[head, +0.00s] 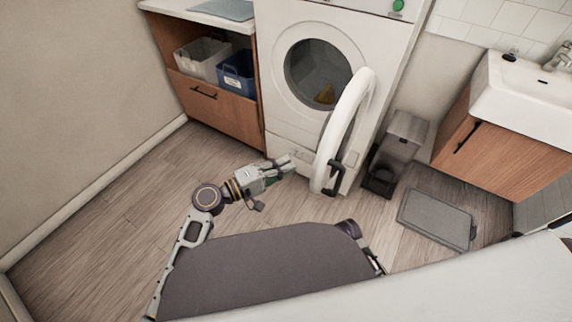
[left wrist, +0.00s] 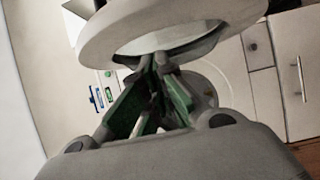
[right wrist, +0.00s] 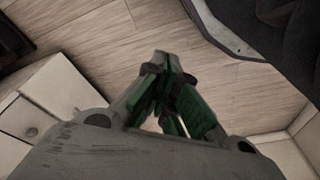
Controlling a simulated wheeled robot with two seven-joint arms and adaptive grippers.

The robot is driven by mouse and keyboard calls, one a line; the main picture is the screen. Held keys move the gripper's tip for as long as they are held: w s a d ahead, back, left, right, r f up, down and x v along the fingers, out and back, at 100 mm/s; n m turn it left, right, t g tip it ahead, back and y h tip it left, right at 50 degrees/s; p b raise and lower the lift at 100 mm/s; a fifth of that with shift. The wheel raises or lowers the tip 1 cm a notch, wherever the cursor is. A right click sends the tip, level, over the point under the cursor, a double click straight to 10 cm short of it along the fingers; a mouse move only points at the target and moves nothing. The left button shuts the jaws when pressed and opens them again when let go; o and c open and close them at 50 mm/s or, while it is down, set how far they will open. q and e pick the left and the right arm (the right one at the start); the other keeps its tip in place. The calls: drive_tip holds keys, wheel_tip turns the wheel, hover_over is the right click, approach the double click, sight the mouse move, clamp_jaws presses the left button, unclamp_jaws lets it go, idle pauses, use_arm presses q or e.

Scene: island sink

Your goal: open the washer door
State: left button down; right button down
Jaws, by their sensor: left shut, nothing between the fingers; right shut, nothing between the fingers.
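The white washer (head: 278,45) stands at the back with its round drum opening (head: 310,62) uncovered. Its ring-shaped door (head: 348,108) is swung wide out toward me, seen nearly edge-on, with a dark handle (head: 335,178) on its low outer edge. My left gripper (head: 290,162) is shut and empty, just left of the door's lower part. In the left wrist view the door's white rim (left wrist: 115,32) is close beyond the fingertips; I cannot tell if they touch. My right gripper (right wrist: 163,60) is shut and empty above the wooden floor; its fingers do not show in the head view.
A wooden cabinet (head: 222,112) with two bins stands left of the washer. A metal pedal bin (head: 402,140) stands to its right, near a grey scale-like slab (head: 437,215) and the sink cabinet (head: 505,155). The floor at left is clear. A yellowish item (head: 325,95) shows in the drum.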

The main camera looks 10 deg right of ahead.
use_arm(q)
drive_tip(key=s+a, duration=0.5)
drive_tip(key=a, duration=0.2)
drive_tip(key=shift+a, duration=0.2)
use_arm(e)
drive_tip(key=shift+s+d+f, duration=0.15)
drive_tip(key=shift+d+f, duration=0.05)
drive_tip(key=shift+f, duration=0.2)
drive_tip(key=shift+r, duration=0.15)
idle(0.3)
